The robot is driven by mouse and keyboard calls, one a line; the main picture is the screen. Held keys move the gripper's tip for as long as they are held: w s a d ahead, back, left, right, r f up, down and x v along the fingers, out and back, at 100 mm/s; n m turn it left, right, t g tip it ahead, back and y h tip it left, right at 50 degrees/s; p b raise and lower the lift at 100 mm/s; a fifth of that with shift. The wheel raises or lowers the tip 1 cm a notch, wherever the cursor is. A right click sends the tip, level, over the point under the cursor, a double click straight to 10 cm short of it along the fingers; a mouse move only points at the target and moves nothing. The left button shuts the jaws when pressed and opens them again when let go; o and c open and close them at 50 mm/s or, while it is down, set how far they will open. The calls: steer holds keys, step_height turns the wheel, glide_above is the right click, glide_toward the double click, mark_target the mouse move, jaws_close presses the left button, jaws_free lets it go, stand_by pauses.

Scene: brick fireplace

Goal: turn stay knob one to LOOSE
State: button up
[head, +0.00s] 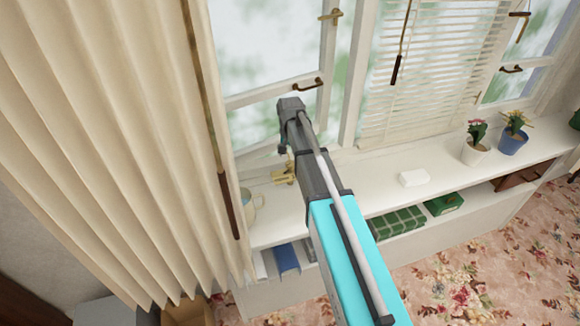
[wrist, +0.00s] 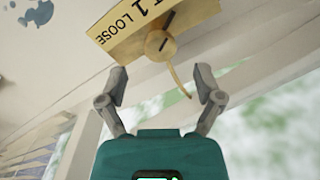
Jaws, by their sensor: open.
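Stay knob one is a round brass knob (wrist: 158,44) on a brass plate (wrist: 118,32) in the wrist view. The plate reads "LOOSE" and "1"; the rest of its lettering is cut off by the top edge. A dark line marks the knob's face, and a thin curved brass piece (wrist: 180,82) hangs from it. My gripper (wrist: 163,84) is open, its fingers spread either side of that curved piece and apart from the knob. In the head view, a brass fitting (head: 284,174) shows at the window's foot, left of my arm. I cannot make out the fingers there.
A cream curtain (head: 110,150) hangs close on the left. A mug (head: 247,212) stands on the white sill (head: 345,165) beside it. A white block (head: 413,178) and potted plants (head: 474,150) stand further right. The sill between them has bare room.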

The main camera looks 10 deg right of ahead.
mark_target(290, 163)
steer(key=shift+f+b, duration=1.65)
steer(key=shift+f, duration=0.3)
steer(key=shift+c, duration=0.2)
steer(key=c, duration=1.1)
steer(key=shift+c, duration=0.2)
